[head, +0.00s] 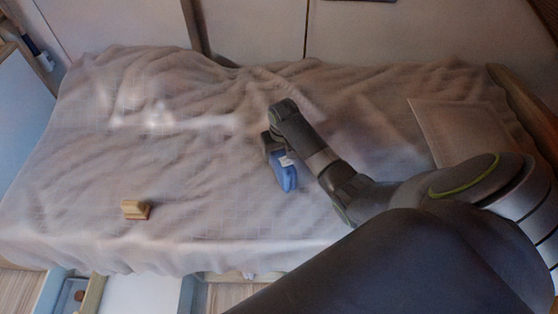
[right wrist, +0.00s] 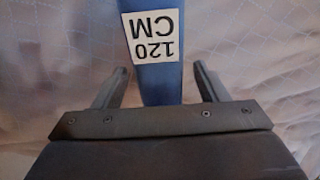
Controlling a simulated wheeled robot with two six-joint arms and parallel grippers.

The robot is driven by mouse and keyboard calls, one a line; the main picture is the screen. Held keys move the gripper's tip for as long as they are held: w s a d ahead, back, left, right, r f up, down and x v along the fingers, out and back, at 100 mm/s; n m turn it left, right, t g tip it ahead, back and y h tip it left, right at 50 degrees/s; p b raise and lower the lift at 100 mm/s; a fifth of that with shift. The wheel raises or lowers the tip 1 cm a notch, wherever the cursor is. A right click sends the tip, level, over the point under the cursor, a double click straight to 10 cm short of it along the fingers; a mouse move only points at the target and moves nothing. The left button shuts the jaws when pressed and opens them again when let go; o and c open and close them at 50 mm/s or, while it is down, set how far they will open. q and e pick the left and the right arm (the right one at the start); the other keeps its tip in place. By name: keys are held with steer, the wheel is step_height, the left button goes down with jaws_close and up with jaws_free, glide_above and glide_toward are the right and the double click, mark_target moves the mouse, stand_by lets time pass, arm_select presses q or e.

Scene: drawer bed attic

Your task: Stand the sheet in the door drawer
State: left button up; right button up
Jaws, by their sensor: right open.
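The sheet appears to be the blue folded bundle (head: 287,177) with a white label, lying on the bed near its middle. In the right wrist view the blue bundle (right wrist: 150,85) shows its label reading "120 CM". My right gripper (right wrist: 160,85) is open, with one finger on each side of the bundle and a gap on both sides. In the head view my right gripper (head: 272,143) is at the bundle's far end, partly hidden by my arm. Open drawer compartments (head: 92,296) show below the bed's near edge; I cannot tell which is the door drawer. My left gripper is out of view.
A small wooden block or brush (head: 135,209) lies on the bed's left part. A flat pillow-like pad (head: 450,125) lies at the right. The wrinkled cover (head: 200,190) hangs over the near edge.

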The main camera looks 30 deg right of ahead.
steer(key=shift+f, duration=0.15)
steer(key=c, duration=1.4)
step_height(320, 180, up, 10)
steer(key=shift+w+f+p, duration=0.1)
steer(key=shift+f+p, duration=0.05)
steer(key=shift+p, duration=0.45)
steer(key=shift+r, duration=0.2)
